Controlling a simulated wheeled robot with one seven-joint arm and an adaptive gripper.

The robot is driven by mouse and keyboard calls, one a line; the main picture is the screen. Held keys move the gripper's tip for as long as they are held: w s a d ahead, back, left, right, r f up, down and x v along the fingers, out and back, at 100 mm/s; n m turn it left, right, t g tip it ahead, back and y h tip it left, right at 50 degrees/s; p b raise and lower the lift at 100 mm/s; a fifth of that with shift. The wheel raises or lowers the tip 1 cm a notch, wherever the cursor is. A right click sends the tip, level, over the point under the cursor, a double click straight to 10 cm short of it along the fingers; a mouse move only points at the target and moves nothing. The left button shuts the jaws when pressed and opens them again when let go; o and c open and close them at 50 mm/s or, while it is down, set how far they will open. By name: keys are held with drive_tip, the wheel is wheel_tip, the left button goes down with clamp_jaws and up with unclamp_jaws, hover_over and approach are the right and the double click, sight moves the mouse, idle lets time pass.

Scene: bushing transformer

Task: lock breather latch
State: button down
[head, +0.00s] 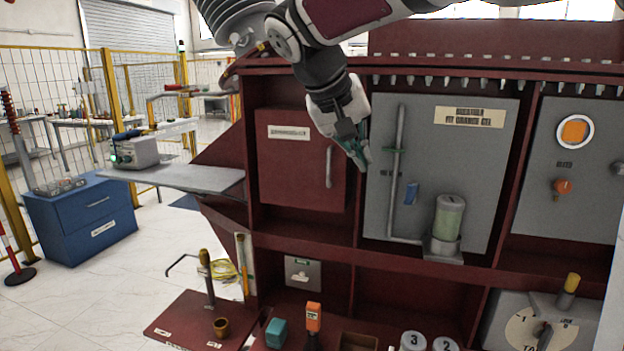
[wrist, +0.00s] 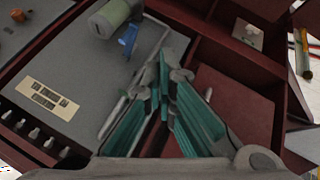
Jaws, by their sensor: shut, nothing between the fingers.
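The breather is a greenish cylinder (head: 447,217) on a grey base at the lower right of the grey panel (head: 470,150). A small blue latch (head: 411,194) sits just left of it, slightly tilted. In the wrist view the breather (wrist: 112,16) is at the top and the blue latch (wrist: 128,42) is below it. My gripper (head: 362,160) points down in front of the panel's upper left, above and left of the latch, apart from it. Its teal-padded fingers (wrist: 164,75) meet at the tips in the wrist view, with nothing between them.
A vertical grey pipe (head: 396,165) with a green handle runs between my gripper and the latch, then bends toward the breather. A closed red door (head: 300,160) is to the left. A dial box (head: 540,322) and several items on the lower shelf are below.

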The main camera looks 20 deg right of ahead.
drive_tip(key=w+d+f+p, duration=0.1)
drive_tip(key=w+d+f, duration=0.1)
drive_tip(key=d+f, duration=0.6)
drive_tip(key=shift+d+p, duration=0.3)
drive_tip(key=shift+d, duration=0.3)
drive_tip(key=shift+d, duration=0.15)
